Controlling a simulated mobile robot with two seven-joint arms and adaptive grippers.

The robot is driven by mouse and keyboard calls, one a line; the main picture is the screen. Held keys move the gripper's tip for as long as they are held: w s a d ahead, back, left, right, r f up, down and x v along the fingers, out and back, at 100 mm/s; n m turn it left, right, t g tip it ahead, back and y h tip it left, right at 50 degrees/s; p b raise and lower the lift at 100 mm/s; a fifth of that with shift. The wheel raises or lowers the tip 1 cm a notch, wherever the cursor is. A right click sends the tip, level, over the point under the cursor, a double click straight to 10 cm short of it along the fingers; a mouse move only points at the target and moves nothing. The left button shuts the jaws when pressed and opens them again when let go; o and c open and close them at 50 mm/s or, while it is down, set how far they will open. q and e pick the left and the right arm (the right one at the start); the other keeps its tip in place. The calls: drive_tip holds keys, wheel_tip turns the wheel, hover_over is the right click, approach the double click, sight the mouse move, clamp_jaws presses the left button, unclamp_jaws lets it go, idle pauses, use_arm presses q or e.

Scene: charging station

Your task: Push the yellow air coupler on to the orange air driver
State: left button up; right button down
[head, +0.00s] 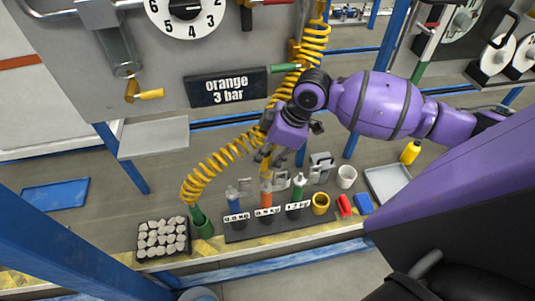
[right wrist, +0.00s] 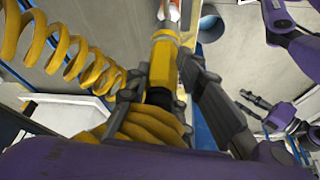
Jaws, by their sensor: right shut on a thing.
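My right gripper (head: 268,155) is shut on the yellow air coupler, which shows best in the right wrist view (right wrist: 163,68). The yellow coiled hose (head: 222,160) runs from it. The orange air driver (head: 265,197) stands upright in the rack, below the gripper in the head view. In the right wrist view a pale and orange-red tip (right wrist: 169,12) lies just beyond the coupler's end; I cannot tell whether they touch.
A blue driver (head: 233,202) and a green driver (head: 298,193) stand either side of the orange one. A tray of grey pieces (head: 163,256), a green holder (head: 202,224) and a yellow cup (head: 320,203) are nearby. The "orange 3 bar" panel (head: 227,87) is behind.

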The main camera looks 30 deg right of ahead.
sight(267, 166)
use_arm(q)
drive_tip(key=shift+w+r, duration=0.25)
drive_tip(key=shift+r, duration=0.05)
